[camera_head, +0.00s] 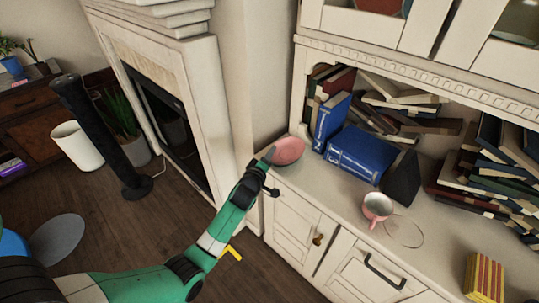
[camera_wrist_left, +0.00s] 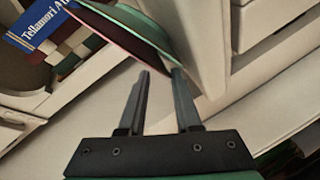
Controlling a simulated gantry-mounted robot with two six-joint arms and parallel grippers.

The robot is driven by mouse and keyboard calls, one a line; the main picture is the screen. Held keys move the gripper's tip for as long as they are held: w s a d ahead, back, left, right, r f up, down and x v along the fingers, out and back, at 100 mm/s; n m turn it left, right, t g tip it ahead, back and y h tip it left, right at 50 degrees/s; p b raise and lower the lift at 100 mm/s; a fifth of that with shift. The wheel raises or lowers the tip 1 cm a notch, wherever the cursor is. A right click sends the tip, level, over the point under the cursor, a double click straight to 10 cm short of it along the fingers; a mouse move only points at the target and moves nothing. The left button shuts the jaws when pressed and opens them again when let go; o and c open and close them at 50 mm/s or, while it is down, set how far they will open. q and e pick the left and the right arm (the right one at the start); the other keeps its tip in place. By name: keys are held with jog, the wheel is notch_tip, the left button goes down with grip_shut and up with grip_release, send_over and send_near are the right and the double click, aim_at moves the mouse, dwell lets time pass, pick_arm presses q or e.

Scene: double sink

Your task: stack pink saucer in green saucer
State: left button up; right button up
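The pink saucer (camera_head: 289,150) is at the left end of the cabinet counter in the head view, tilted, its pink face showing. In the left wrist view a pink rim (camera_wrist_left: 104,30) lies close along a green saucer (camera_wrist_left: 150,27), both nearly edge-on at the top. I cannot tell whether one is fully nested in the other. My left gripper (camera_head: 268,171) is just beside them. Its two fingers (camera_wrist_left: 161,72) are apart in the wrist view, with the saucer edge just past the tips and close to the right finger. My right gripper is not in view.
Blue books (camera_head: 361,153) and a dark wedge (camera_head: 402,179) stand behind on the counter. A pink cup (camera_head: 377,206) is further right, with a striped block (camera_head: 484,278) near the front edge. The fireplace (camera_head: 160,70) is to the left. The counter's front left is clear.

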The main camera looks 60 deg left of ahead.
pick_arm(q)
jog(key=shift+s+d+r, duration=0.15)
jog(key=shift+s+d, duration=0.05)
jog(key=shift+d, duration=0.1)
jog(key=p+v, duration=0.3)
jog(key=v, duration=0.8)
jog(key=shift+p, duration=0.3)
jog(key=shift+s+d, duration=0.1)
